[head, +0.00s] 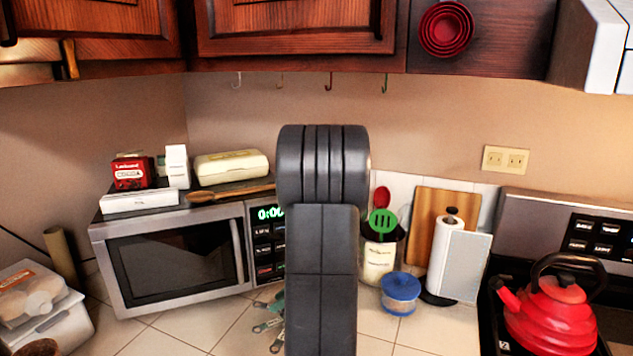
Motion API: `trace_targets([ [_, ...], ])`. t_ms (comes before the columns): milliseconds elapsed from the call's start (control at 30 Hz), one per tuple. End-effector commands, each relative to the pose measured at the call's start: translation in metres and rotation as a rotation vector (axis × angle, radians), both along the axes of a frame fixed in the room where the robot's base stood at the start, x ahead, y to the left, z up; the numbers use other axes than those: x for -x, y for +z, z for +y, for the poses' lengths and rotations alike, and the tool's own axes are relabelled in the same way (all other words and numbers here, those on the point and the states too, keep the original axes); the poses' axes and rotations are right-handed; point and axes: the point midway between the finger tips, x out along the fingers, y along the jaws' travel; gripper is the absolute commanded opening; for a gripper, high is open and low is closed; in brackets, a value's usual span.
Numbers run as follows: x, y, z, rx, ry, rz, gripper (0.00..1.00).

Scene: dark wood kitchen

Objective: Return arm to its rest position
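My dark grey arm stands upright in the middle of the head view, with its rounded joint at the top. It covers part of the microwave's right side and the counter behind it. My gripper is not in the head view, so I cannot see whether it is open or holds anything.
A microwave (175,262) with boxes on top stands behind left. Right of my arm are a utensil crock (379,262), a blue-lidded jar (400,296), a paper towel roll (459,262) and a red kettle (552,318) on the stove. Wooden cabinets (295,28) hang above.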

Motion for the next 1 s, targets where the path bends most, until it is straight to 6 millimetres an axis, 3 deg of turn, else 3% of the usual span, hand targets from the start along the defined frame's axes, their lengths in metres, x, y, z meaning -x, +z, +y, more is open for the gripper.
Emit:
trace_targets([
  [100,-0.002,-0.015,0.015,0.001,0.004,0.002,0.28],
  [267,-0.004,-0.035,0.021,0.001,0.000,0.002,0.28],
  [367,-0.004,-0.024,0.021,0.000,0.000,-0.001,0.28],
  [567,-0.004,-0.022,0.021,0.000,0.000,0.000,0.28],
  [800,-0.004,-0.024,0.021,0.000,0.000,0.000,0.28],
  [933,-0.004,-0.035,0.020,0.001,0.000,0.002,0.28],
  [1000,-0.004,-0.019,0.018,0.000,-0.001,-0.004,0.28],
])
